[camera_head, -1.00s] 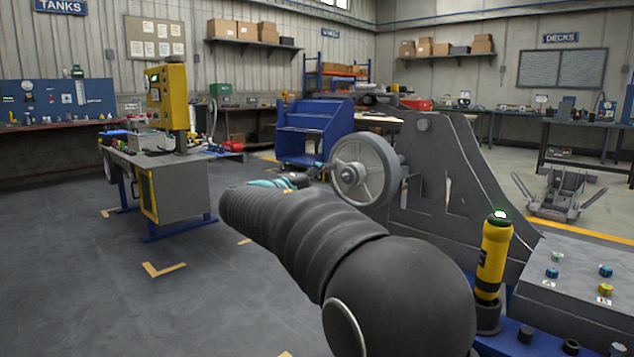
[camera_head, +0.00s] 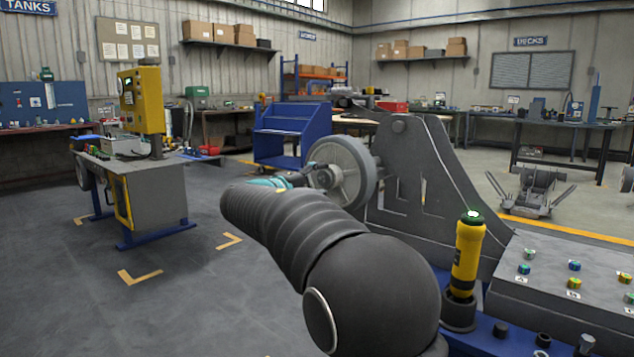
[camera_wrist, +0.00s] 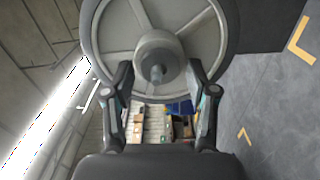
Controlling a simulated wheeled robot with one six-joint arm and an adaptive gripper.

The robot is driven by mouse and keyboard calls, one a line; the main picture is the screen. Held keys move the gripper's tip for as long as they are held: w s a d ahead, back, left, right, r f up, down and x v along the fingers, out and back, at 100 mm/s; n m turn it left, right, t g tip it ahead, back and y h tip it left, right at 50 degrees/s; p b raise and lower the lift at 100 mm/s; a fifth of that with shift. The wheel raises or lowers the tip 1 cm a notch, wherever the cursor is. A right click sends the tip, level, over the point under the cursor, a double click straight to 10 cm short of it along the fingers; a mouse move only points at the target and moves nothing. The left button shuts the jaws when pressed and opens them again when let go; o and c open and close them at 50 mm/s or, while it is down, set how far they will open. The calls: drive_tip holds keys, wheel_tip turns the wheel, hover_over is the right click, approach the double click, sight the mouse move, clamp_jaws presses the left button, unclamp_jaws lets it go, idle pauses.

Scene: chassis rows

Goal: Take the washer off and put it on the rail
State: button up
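A grey spoked wheel (camera_head: 358,172) with a dark tyre hangs on the side of a grey chassis plate (camera_head: 425,165). In the wrist view the wheel (camera_wrist: 205,22) fills the top, with a round hub (camera_wrist: 160,52) and a short stud (camera_wrist: 157,73) at its centre. I cannot make out a separate washer on the stud. My gripper (camera_wrist: 160,78) is open, one finger on each side of the hub, and nothing is clearly held. In the head view my arm hides most of it; only a teal part shows by the wheel. I cannot tell which part is the rail.
A blue base (camera_head: 480,343) with dark pegs stands at the lower right, beside a yellow cylinder (camera_head: 467,255) with a green top and a grey panel (camera_head: 570,285) of coloured knobs. The floor between is clear.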

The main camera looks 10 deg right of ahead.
drive_tip(key=c, duration=0.7)
drive_tip(key=o, duration=0.4)
drive_tip(key=c, duration=0.3)
drive_tip(key=shift+b+v, duration=1.15)
drive_tip(key=shift+v, duration=1.95)
drive_tip(key=shift+c, duration=0.2)
drive_tip(key=shift+f, duration=0.1)
